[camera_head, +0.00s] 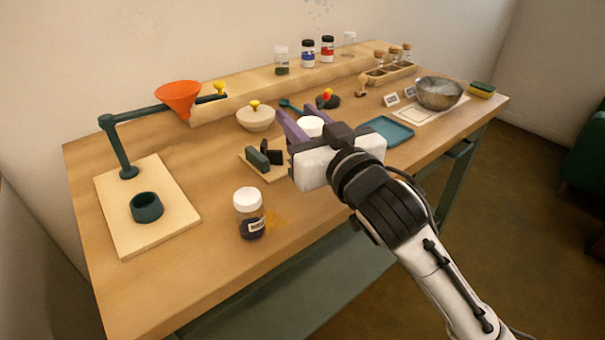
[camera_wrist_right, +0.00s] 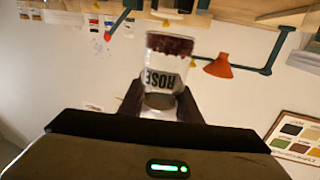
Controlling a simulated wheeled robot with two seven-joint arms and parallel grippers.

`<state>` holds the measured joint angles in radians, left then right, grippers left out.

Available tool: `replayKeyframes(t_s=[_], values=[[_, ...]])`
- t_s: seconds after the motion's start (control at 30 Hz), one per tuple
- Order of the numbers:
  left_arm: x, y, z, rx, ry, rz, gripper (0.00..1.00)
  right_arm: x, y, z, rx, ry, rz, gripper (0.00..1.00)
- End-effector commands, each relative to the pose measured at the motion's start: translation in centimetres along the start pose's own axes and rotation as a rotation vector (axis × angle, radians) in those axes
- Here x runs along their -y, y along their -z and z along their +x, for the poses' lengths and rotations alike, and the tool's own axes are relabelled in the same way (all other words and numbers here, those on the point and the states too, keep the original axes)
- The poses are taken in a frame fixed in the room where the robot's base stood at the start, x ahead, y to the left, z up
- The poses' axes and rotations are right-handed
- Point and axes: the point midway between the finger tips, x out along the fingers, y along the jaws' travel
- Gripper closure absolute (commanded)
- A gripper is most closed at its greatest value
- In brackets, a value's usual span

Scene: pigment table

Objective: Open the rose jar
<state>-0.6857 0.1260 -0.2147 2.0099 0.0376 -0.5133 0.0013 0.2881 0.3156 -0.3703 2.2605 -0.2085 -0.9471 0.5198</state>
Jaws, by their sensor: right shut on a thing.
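The rose jar (camera_wrist_right: 165,72) shows in the right wrist view with dark red powder and a ROSE label, which reads upside down there. In the head view only its white lid (camera_head: 310,126) shows between the purple fingers; the rest is hidden by my right gripper (camera_head: 307,127). The right gripper is shut on the jar near its lid end. A small clamp (camera_head: 258,159) with dark green and black jaws on a wooden base stands just left of the gripper. I cannot tell whether the jar touches anything below. My left gripper is in neither view.
A white-lidded jar (camera_head: 250,215) of dark powder stands near the front edge. An orange funnel (camera_head: 178,97) on a green stand is at the left. A white bowl (camera_head: 255,118) and a blue tray (camera_head: 385,131) flank the gripper. Jars stand on the back shelf (camera_head: 255,93).

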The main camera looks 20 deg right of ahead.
Motion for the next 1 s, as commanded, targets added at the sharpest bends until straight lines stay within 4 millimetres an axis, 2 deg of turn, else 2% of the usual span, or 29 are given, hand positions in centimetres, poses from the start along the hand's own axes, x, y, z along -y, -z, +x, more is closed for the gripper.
replayKeyframes(t_s=[0.03,0.1,0.37,0.53,0.93,0.97,1.0], values=[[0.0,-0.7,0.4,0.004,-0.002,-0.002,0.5,0.0,-1.5,0.0,0.004,-0.001,-0.002,1.0],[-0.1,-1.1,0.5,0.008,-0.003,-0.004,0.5,0.0,-2.6,0.0,0.002,-0.001,-0.001,1.0],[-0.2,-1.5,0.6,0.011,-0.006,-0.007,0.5,0.0,-4.8,0.0,-0.001,-0.001,-0.001,1.0],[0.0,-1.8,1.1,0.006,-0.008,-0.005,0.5,0.0,-7.3,0.0,0.001,-0.001,-0.001,1.0],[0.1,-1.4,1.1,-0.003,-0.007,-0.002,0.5,0.0,-7.8,0.0,-0.003,-0.001,0.001,1.0],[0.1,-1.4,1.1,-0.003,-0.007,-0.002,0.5,0.0,-7.9,0.0,-0.002,-0.001,0.001,0.68],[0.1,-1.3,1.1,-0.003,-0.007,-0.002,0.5,0.0,-7.8,0.0,-0.003,-0.001,0.0,0.61]])
